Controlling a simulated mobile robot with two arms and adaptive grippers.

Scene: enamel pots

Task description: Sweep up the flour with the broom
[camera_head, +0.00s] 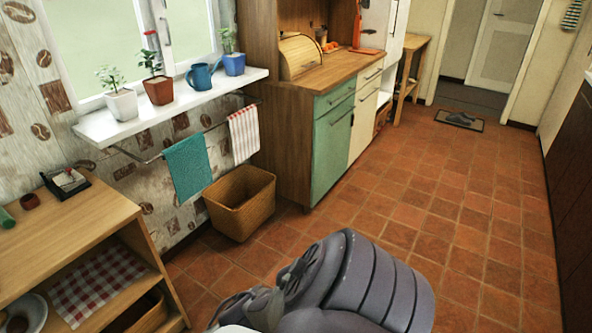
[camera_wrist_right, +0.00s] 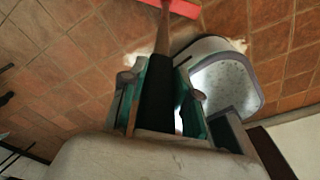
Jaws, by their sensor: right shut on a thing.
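In the right wrist view my right gripper (camera_wrist_right: 158,80) is shut on the broom's dark grip. The broom's (camera_wrist_right: 162,35) brown handle runs away from the fingers toward the floor. Its red head (camera_wrist_right: 178,6) shows at the top edge, partly cut off. White flour-like patches (camera_wrist_right: 240,43) show on the tiles beside a pale, grey-rimmed, pan-like shape (camera_wrist_right: 228,80) right of the fingers; I cannot tell what that shape is. The broom, flour and both grippers are out of the head view.
In the head view a wooden shelf unit (camera_head: 100,220) stands at the left and a wicker basket (camera_head: 240,205) by the wall. A green and cream cabinet (camera_head: 333,145) is beyond it. The tiled floor (camera_head: 450,220) is clear toward a doormat (camera_head: 459,120).

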